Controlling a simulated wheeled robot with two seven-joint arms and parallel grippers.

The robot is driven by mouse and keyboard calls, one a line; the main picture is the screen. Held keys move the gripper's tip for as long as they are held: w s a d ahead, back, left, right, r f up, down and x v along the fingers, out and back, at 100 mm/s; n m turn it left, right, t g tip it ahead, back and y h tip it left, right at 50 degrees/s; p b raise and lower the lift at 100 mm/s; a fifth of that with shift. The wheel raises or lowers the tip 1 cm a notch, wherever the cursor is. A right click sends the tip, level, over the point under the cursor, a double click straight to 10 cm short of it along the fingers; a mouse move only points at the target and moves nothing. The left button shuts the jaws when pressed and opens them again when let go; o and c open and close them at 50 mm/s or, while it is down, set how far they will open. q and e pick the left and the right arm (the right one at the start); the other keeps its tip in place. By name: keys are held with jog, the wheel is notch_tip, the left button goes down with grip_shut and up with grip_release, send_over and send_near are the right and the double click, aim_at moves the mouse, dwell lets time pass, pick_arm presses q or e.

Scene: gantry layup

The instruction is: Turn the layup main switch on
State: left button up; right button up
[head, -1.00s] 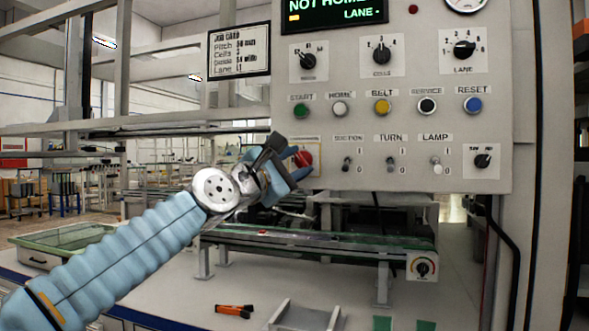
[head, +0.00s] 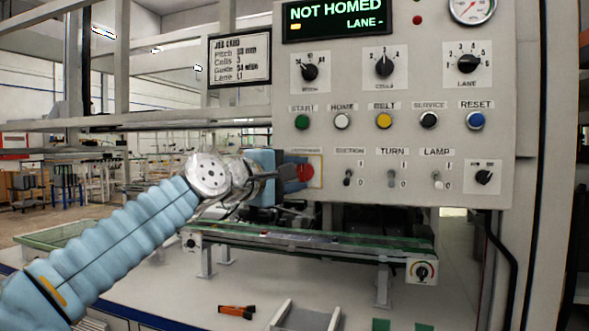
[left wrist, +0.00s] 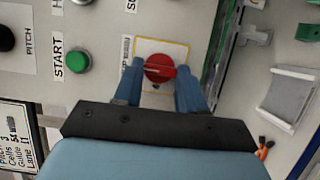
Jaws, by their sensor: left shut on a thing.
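A red rotary knob (head: 305,172) on a yellow-edged plate sits at the lower left of the grey control panel (head: 400,215). Its label is partly hidden and too small to read. My left gripper (head: 297,173) comes in from the left and covers part of the knob. In the left wrist view the red knob (left wrist: 159,68) lies between the two blue fingers of my left gripper (left wrist: 160,80), which are shut on it. The panel's display (head: 335,17) is lit and reads NOT HOMED. My right gripper is not in view.
A green START button (head: 302,122) sits just above the knob, and the SUCTION toggle (head: 348,178) is close to its right. A conveyor (head: 310,240) runs below the panel. An orange-and-black tool (head: 237,311) and a grey tray (head: 305,318) lie on the bench.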

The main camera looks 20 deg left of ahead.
pick_arm(q)
jog(key=shift+f, duration=0.1)
dwell(0.3)
jog(key=o, duration=1.1)
jog(key=shift+c, duration=0.2)
jog(key=b+v, duration=0.2)
jog(key=v, duration=1.1)
jog(key=shift+s+a+b, duration=0.2)
jog(key=shift+s+b, duration=0.2)
